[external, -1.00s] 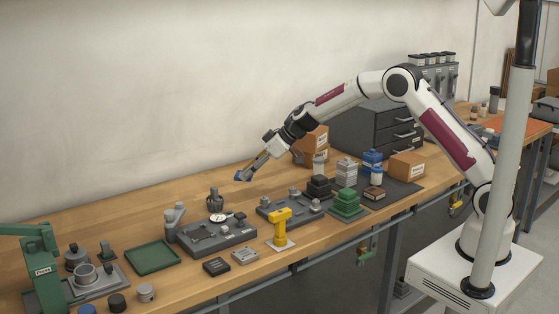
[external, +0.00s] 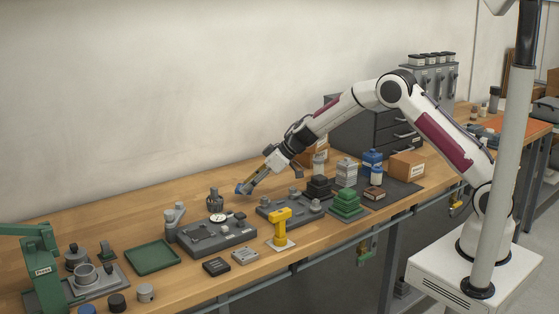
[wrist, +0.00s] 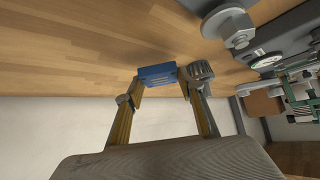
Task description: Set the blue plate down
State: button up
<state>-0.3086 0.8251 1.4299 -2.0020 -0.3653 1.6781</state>
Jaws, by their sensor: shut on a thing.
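The blue plate (wrist: 157,75) is held between my two fingertips in the wrist view. In the external view the blue plate (external: 241,189) is a small blue piece at the lower end of my gripper (external: 246,186). My gripper (wrist: 157,77) is shut on it, and the gripper points down and to the left over the back part of the wooden bench (external: 110,222). Whether the plate touches the bench or hangs just above it, I cannot tell.
A dark grey fixture with a dial (external: 217,236) and a second grey fixture (external: 288,206) stand in front. A grey ribbed part (external: 215,201) is to the left of the plate. A green tray (external: 152,257) lies further left. Bare wood lies behind, along the wall.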

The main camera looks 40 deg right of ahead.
aim_at(250, 193)
jog(key=shift+f, duration=1.5)
jog(key=shift+f, duration=0.2)
jog(key=o, duration=1.3)
jog(key=shift+r, duration=0.2)
jog(key=shift+r, duration=0.15)
jog(key=v, duration=1.1)
jog(key=shift+s+d+r, duration=0.2)
jog(key=shift+s+d, duration=0.05)
jog(key=shift+s, duration=0.05)
